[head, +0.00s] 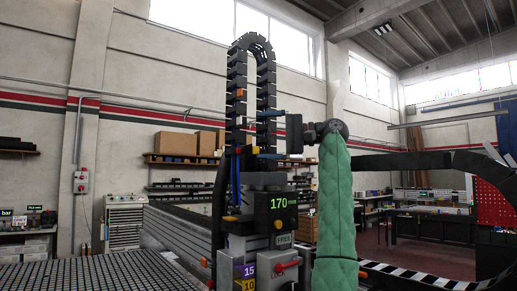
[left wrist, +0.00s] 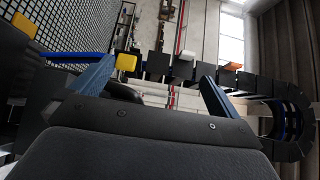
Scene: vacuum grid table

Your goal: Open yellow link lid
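A tall black cable chain (head: 237,75) loops upward; it also crosses the left wrist view (left wrist: 183,72). A small yellow link lid (head: 255,150) sits low on it, and in the left wrist view it shows as a yellow block (left wrist: 126,62) beside one fingertip. An orange link lid (head: 240,93) sits higher on the chain, at right in the wrist view (left wrist: 232,66). My left gripper (head: 270,135) has its blue fingers wide apart, pointing at the chain, with nothing held between them (left wrist: 158,80). I cannot tell whether a finger touches the yellow lid. My right gripper is out of view.
Below the chain stands a machine head with a "170" display (head: 283,203) and a red lever (head: 287,265). A grid table (head: 80,274) lies at lower left. Cardboard boxes (head: 175,143) stand on a wall shelf behind.

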